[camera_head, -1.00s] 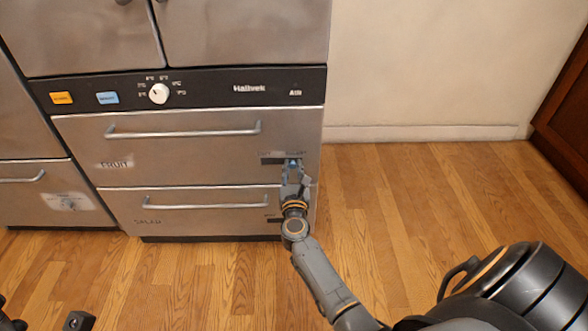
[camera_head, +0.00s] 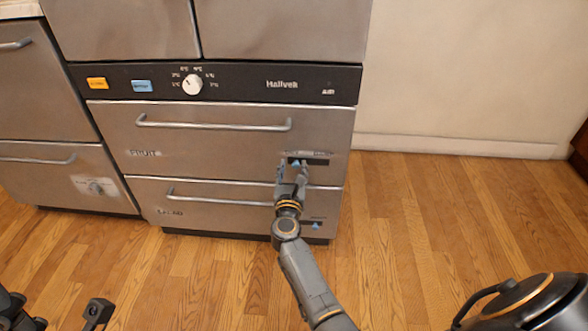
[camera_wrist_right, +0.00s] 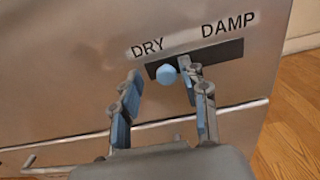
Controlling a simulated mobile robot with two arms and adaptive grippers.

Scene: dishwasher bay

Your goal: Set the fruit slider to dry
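The fruit slider is a light blue knob (camera_wrist_right: 166,73) in a dark slot on the upper drawer front, at the slot's left end under the word DRY. In the head view the fruit slider (camera_head: 296,162) is partly hidden by my right gripper (camera_head: 292,172). In the wrist view my right gripper (camera_wrist_right: 160,70) has its fingers apart, one on each side of the knob. I cannot tell whether either finger touches it. Dark parts at the bottom left of the head view appear to be my left gripper; its finger state is unclear.
The upper FRUIT drawer (camera_head: 200,137) and lower drawer (camera_head: 230,205) are closed, with long bar handles. The lower drawer has its own blue slider (camera_head: 317,226). Above are a white dial (camera_head: 192,84) and orange and blue buttons. Wooden floor (camera_head: 430,230) is clear to the right.

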